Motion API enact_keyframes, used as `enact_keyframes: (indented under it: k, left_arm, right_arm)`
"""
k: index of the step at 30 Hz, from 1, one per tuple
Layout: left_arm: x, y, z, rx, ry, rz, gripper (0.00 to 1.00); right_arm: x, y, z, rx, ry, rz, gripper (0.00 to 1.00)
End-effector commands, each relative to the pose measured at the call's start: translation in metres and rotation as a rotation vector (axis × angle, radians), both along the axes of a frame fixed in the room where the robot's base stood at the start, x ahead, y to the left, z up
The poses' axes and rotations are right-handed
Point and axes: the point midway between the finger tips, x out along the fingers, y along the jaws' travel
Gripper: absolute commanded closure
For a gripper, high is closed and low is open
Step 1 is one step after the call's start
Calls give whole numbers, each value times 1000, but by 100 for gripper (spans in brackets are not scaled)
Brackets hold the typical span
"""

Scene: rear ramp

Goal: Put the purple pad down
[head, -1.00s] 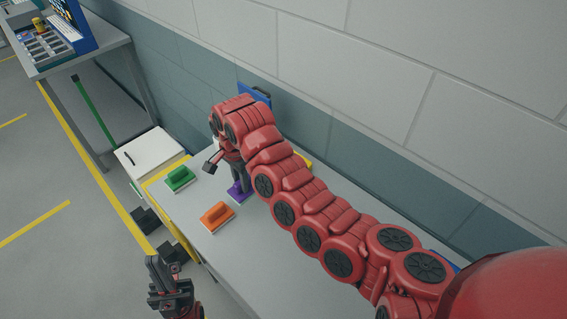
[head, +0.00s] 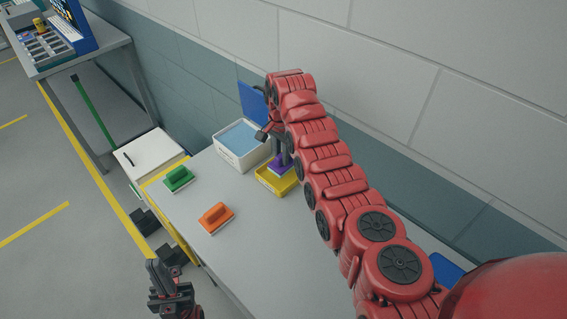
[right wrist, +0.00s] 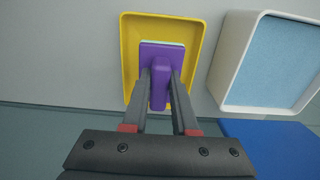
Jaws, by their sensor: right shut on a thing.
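The purple pad (head: 278,167) is at my right gripper (head: 281,153), over the yellow tray (head: 266,183) on the grey table. In the right wrist view the purple pad (right wrist: 174,52) shows inside the outline of the yellow tray (right wrist: 196,25), with the fingers of my right gripper (right wrist: 161,88) shut on its raised handle. I cannot tell whether the pad touches the tray floor. My left gripper (head: 168,286) is low at the front left, away from the table; its jaw opening is unclear.
A green pad (head: 179,179) and an orange pad (head: 217,217) lie on the table, left of the tray. A white bin with a light blue inside (head: 239,140) stands behind the tray, near the wall. A blue panel (head: 253,101) is behind it. The front table area is clear.

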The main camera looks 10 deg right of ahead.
Motion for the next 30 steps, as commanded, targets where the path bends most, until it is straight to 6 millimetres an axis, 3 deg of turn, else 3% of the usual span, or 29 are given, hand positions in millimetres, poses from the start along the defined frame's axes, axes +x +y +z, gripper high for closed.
enact_keyframes:
  k: [8,12,17,29,30]
  left_arm:
    - [0,0,4,0,0,0,100]
    - [0,0,17,0,0,0,100]
    - [0,0,9,0,1,0,100]
    - [0,0,5,0,0,0,100]
    - [0,0,7,0,0,0,100]
  right_arm:
    - [3,-7,-1,2,2,0,100]
    - [1,-6,-16,0,9,0,100]
    - [2,-6,-34,0,4,0,100]
    - [3,-6,-41,1,0,-1,100]
    - [3,-7,-39,1,0,-1,66]
